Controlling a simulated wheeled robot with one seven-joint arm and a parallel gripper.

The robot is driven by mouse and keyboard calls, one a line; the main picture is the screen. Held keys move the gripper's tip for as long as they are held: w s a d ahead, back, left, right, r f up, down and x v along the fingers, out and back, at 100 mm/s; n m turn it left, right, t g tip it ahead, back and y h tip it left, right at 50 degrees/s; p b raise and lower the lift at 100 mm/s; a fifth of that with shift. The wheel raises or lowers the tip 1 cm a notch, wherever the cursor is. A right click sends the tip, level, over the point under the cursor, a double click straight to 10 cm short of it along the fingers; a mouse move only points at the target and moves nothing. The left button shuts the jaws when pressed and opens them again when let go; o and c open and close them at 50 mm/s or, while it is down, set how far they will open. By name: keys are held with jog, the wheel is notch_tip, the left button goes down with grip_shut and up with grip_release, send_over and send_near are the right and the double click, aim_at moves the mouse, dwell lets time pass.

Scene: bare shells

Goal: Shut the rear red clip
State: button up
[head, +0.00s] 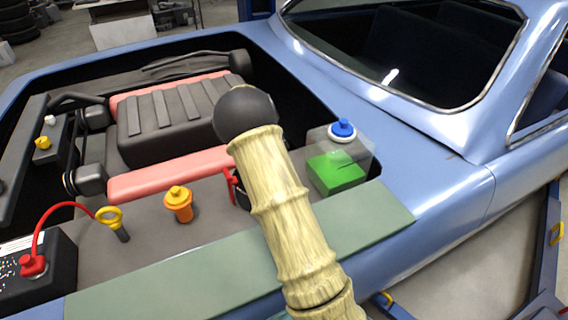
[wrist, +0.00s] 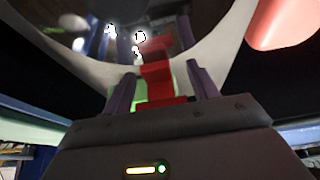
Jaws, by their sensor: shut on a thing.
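A red clip (wrist: 157,72) stands between the two dark fingers of my gripper (wrist: 160,68) in the wrist view. My gripper is shut on it. Behind it is a large pale curved, shiny surface (wrist: 222,50). In the head view a thin red part (head: 231,183) shows at the left edge of my arm, beside a dark round thing that is mostly hidden. My arm covers my gripper there. I cannot tell from these frames which clip is the rear one, or how far the held clip is tilted.
In the blue car's engine bay are an orange cap (head: 178,203), a yellow-ringed dipstick (head: 110,217), a battery (head: 40,272) with a red cable, and a clear tank (head: 350,150) with a blue cap. The engine (head: 180,119) lies behind. A green-grey fender strip (head: 180,283) runs in front.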

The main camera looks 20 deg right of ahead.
jog(key=shift+w+a, duration=0.15)
jog(key=shift+a, duration=0.2)
jog(key=o, duration=1.2)
jog(key=shift+o, duration=0.9)
jog(key=shift+d, duration=0.25)
jog(key=v, duration=1.7)
jog(key=shift+a+r, duration=0.15)
